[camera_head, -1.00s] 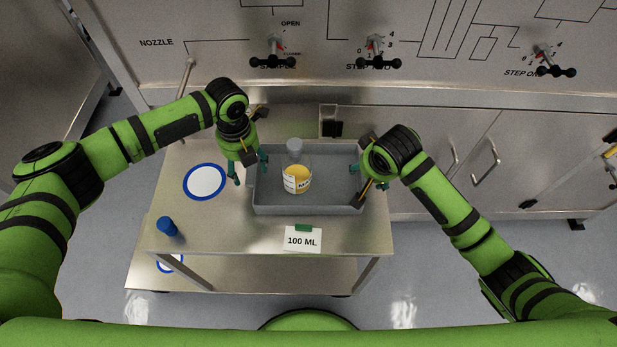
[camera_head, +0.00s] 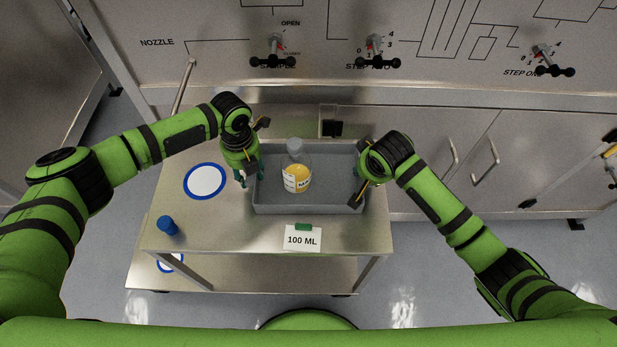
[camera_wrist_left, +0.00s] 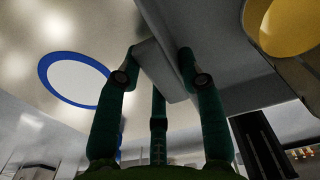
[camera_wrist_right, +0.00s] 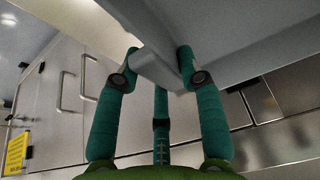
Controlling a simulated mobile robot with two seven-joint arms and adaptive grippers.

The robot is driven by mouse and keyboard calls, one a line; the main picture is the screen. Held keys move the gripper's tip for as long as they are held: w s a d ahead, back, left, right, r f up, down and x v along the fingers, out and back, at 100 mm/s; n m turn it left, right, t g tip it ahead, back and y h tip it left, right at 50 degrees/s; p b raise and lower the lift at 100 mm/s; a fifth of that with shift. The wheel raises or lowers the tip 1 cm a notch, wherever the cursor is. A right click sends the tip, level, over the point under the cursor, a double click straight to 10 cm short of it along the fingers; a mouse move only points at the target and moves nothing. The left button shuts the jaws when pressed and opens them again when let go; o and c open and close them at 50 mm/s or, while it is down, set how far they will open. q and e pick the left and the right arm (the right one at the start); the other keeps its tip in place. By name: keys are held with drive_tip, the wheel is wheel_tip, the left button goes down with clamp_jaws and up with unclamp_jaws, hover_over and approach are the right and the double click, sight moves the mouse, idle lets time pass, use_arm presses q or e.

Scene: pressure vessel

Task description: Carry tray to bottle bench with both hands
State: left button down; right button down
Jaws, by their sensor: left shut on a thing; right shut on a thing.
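The grey tray (camera_head: 330,208) is on or just above the steel bench top; I cannot tell if it is lifted. A clear bottle (camera_head: 297,175) with yellow contents and a label stands upright in it, left of the middle. My left gripper (camera_head: 249,176) is at the tray's left side. In the left wrist view its fingers (camera_wrist_left: 160,75) are shut on the tray's handle or rim (camera_wrist_left: 158,70). My right gripper (camera_wrist_right: 160,75) is shut on the tray's opposite side (camera_wrist_right: 154,70). In the head view my right arm hides most of that grip.
The steel bench (camera_head: 180,225) carries a white disc with a blue ring (camera_head: 205,181), a blue cap (camera_head: 168,225) and a "100 ML" card (camera_head: 302,238) in front of the tray. A steel panel with valve handles (camera_head: 374,50) and cabinets (camera_head: 440,150) stands behind.

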use_arm(q)
drive_tip(key=shift+r, duration=0.1)
use_arm(e)
drive_tip(key=shift+r, duration=0.1)
